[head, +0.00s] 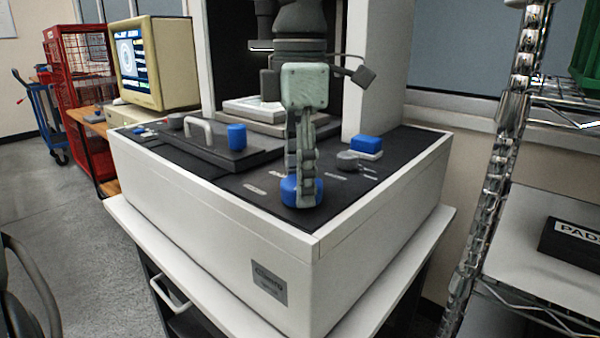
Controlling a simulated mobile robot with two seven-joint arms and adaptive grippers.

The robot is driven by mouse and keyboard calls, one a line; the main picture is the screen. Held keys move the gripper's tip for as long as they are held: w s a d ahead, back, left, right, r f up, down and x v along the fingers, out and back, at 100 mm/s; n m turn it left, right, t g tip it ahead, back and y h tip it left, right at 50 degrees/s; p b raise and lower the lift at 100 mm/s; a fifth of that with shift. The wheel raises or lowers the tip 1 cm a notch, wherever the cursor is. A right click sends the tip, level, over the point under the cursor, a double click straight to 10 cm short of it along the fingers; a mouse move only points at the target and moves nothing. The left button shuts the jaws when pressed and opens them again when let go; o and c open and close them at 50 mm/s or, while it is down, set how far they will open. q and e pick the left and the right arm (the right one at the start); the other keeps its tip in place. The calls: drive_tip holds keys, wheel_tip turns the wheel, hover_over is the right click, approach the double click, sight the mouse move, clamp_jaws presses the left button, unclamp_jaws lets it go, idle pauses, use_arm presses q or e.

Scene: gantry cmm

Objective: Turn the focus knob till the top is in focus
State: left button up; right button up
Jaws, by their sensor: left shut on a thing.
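A white measuring machine (210,210) with a black top deck stands in the middle of the head view. A round blue knob (289,190) sits on the deck near its front corner; its label is too small to read, so I cannot tell for sure that it is the focus knob. My left gripper (305,192) points down from above, shut on this knob, and its fingers hide part of it. A monitor (140,62) at the left shows a round picture, too small to judge for sharpness. My right gripper is out of view.
Another blue knob (237,137), a pale handle (198,128), a small grey knob (347,160) and a blue block (367,144) stand on the deck. A wire rack with a black box (572,240) is at the right. A red cage cart (78,60) is back left.

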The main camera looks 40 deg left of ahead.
use_arm(q)
drive_tip(key=shift+m, duration=0.8)
drive_tip(key=o, duration=1.1)
drive_tip(key=shift+r, duration=0.15)
wheel_tip(320, 180, up, 12)
drive_tip(key=shift+f, duration=0.1)
drive_tip(key=shift+f, duration=0.1)
